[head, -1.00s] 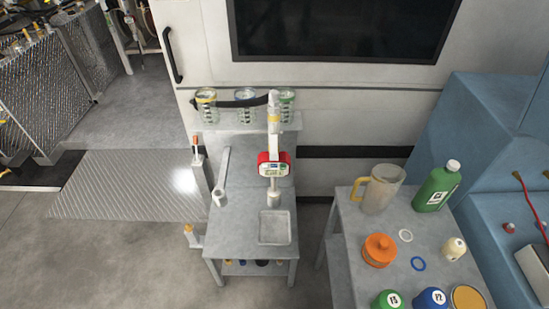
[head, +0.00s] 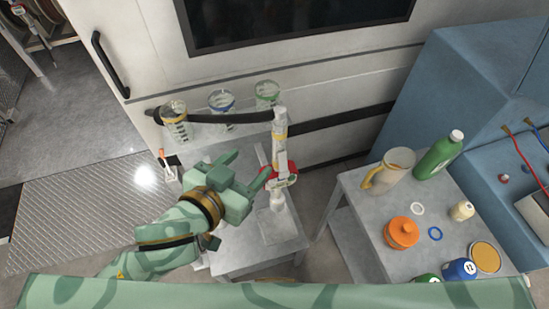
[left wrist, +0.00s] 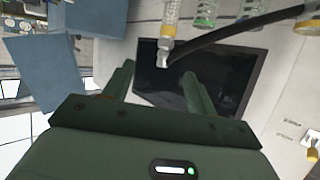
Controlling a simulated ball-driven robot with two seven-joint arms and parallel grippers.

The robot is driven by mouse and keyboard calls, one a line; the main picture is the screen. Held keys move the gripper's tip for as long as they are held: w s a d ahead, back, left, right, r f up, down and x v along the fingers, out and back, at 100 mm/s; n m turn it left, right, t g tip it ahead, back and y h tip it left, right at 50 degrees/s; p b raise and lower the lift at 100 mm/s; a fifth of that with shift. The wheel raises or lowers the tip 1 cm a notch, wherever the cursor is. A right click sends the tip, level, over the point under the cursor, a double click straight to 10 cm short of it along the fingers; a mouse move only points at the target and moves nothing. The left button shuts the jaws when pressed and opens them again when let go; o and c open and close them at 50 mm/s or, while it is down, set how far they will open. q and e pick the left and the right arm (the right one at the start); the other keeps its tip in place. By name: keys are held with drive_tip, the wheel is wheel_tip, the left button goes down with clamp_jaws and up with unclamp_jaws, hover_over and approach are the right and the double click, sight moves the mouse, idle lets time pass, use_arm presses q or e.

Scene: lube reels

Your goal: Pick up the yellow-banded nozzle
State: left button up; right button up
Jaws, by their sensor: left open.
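The yellow-banded nozzle (head: 280,132) is a pale upright piece with a yellow band near its top, above the grey work stand. A red meter body (head: 291,169) sits below it, and a black hose (head: 225,118) reaches its top from the left. My left gripper (head: 244,168) is open and empty, just left of the nozzle, with one finger close to the red meter; I cannot tell if they touch. In the left wrist view the nozzle (left wrist: 169,31) comes down from the top, beyond the open fingers of the left gripper (left wrist: 158,82). My right gripper is out of view.
Three clear jars with yellow (head: 174,121), blue (head: 221,103) and green (head: 267,94) rims stand behind the hose. The right-hand table holds a jug (head: 395,168), a green bottle (head: 440,156) and an orange container (head: 402,232).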

use_arm(q)
approach(276, 134)
drive_tip(key=shift+n+y, duration=0.3)
drive_tip(key=shift+n, duration=0.1)
drive_tip(key=w+d, duration=0.1)
drive_tip(key=w+d+f, duration=0.1)
drive_tip(key=w, duration=0.1)
drive_tip(key=shift+d, duration=0.3)
drive_tip(key=shift+w+d+f, duration=0.25)
drive_tip(key=shift+w+d, duration=0.1)
drive_tip(key=shift+w, duration=0.1)
drive_tip(key=x, duration=0.5)
drive_tip(key=shift+w+a+f+b, duration=0.1)
drive_tip(key=shift+a+f+b, duration=0.1)
drive_tip(key=shift+a+b, duration=0.15)
drive_tip(key=shift+r, duration=0.1)
clamp_jaws()
